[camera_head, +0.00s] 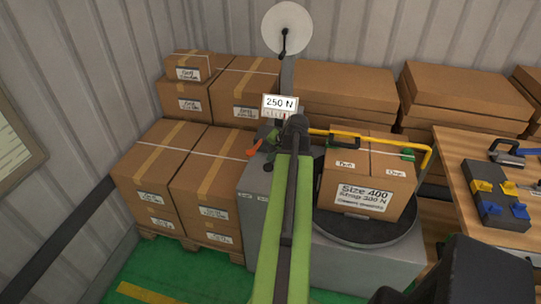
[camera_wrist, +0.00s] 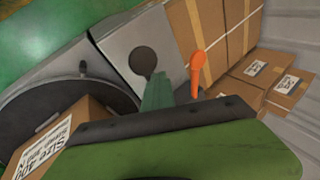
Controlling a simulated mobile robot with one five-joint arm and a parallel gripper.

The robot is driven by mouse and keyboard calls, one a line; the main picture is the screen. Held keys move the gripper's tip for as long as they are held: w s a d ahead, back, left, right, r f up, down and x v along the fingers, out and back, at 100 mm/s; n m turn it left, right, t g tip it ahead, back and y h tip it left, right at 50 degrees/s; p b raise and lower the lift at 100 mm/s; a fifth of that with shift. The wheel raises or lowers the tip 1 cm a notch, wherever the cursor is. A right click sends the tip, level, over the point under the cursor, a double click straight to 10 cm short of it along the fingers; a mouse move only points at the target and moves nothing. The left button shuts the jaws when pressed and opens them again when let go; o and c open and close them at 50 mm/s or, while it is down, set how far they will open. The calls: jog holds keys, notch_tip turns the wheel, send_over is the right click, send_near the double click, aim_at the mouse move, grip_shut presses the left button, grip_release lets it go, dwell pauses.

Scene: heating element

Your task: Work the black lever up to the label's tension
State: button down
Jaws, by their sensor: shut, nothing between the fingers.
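A grey machine housing (camera_head: 255,180) stands left of a turntable (camera_head: 355,238). An orange lever (camera_head: 254,149) sticks out of its top, and it also shows in the wrist view (camera_wrist: 197,70). In the wrist view a round black knob (camera_wrist: 143,60), perhaps the black lever's end, shows in front of the grey housing. My gripper (camera_head: 295,124) is shut and empty at the housing's top and hides part of it. Its fingers (camera_wrist: 165,92) appear just below the knob; contact is unclear. A sign (camera_head: 280,102) reads 250 N. The box label (camera_head: 362,199) reads Size 400; its strap tension is blurred, perhaps 200 N or 300 N.
The labelled carton (camera_head: 338,178) sits on the turntable. Stacked cartons (camera_head: 160,165) stand left and behind. A wooden table (camera_head: 460,190) with tools is at right. Green floor (camera_head: 185,270) is clear at front left.

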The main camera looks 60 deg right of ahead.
jog(key=shift+s+a+f+b, duration=0.1)
jog(key=shift+a+f+b, duration=0.2)
jog(key=shift+f+b, duration=0.3)
jog(key=shift+a+f+b, duration=0.25)
jog(key=shift+f+b, duration=0.2)
jog(key=shift+f, duration=0.1)
dwell(0.8)
jog(key=shift+r, duration=0.1)
dwell(0.4)
jog(key=shift+d+r+p, duration=0.25)
jog(key=shift+r+p, duration=0.65)
jog(key=shift+d+r+p, duration=0.25)
jog(key=shift+r+p, duration=0.6)
jog(key=shift+w+d+r+p, duration=0.1)
jog(key=shift+d+r+p, duration=0.2)
jog(key=shift+r+p, duration=0.3)
jog(key=shift+w+d+r+p, duration=0.15)
jog(key=shift+d+r+p, duration=0.1)
jog(key=shift+r+p, duration=0.4)
jog(key=shift+w+d+r+p, duration=0.1)
jog(key=shift+d+r+p, duration=0.2)
jog(key=shift+r+p, duration=0.3)
jog(key=r+p, duration=0.1)
jog(key=d+r+p, duration=0.1)
jog(key=r+p, duration=0.2)
jog(key=shift+w+d+r+p, duration=0.25)
jog(key=shift+w+d+p, duration=0.05)
jog(key=shift+d, duration=0.1)
